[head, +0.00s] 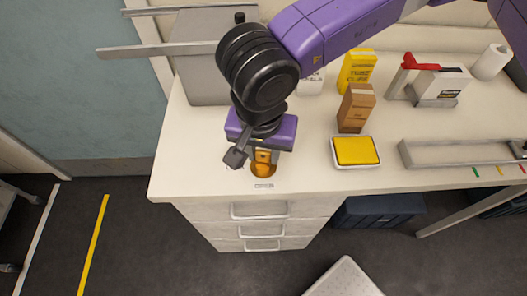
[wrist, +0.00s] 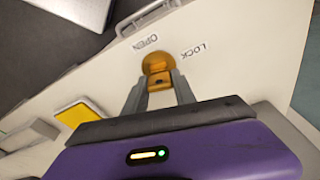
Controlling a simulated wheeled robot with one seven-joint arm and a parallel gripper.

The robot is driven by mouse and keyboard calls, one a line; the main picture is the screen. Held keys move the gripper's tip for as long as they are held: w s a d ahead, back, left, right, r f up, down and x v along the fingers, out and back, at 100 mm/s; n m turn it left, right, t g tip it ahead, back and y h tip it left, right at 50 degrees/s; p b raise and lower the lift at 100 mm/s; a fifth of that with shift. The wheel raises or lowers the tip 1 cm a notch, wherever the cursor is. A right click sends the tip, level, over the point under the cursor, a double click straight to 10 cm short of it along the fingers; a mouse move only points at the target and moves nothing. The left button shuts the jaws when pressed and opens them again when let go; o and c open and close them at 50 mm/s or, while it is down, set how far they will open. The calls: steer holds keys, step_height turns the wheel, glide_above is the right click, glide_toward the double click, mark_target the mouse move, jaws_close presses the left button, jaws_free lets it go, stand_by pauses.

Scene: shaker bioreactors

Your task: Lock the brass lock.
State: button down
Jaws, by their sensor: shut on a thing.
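The brass lock (head: 263,171) is set in the white counter top near its front edge. It also shows in the wrist view (wrist: 155,62) as a round brass plate with a raised part between my fingers. The word OPEN (wrist: 145,42) is printed beside the plate, and the word LOCK (wrist: 194,50) is to its right. My gripper (wrist: 160,84) points down and is shut on the lock's raised part, with one finger on each side. The fingers hide part of the lock, and I cannot tell which word it points at.
A yellow pad in a white tray (head: 334,160) lies right of the lock. A brown box (head: 356,108) and a yellow box (head: 357,71) stand behind it. A grey panel (head: 200,90) is at the left back. White drawers (head: 260,230) are below the counter edge.

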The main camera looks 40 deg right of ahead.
steer(key=shift+s+f+n+y+b, duration=0.15)
steer(key=shift+n+y+b, duration=0.15)
steer(key=shift+n+b, duration=1.15)
steer(key=shift+n, duration=0.25)
steer(key=c, duration=0.9)
jaws_free()
steer(key=shift+p, duration=0.3)
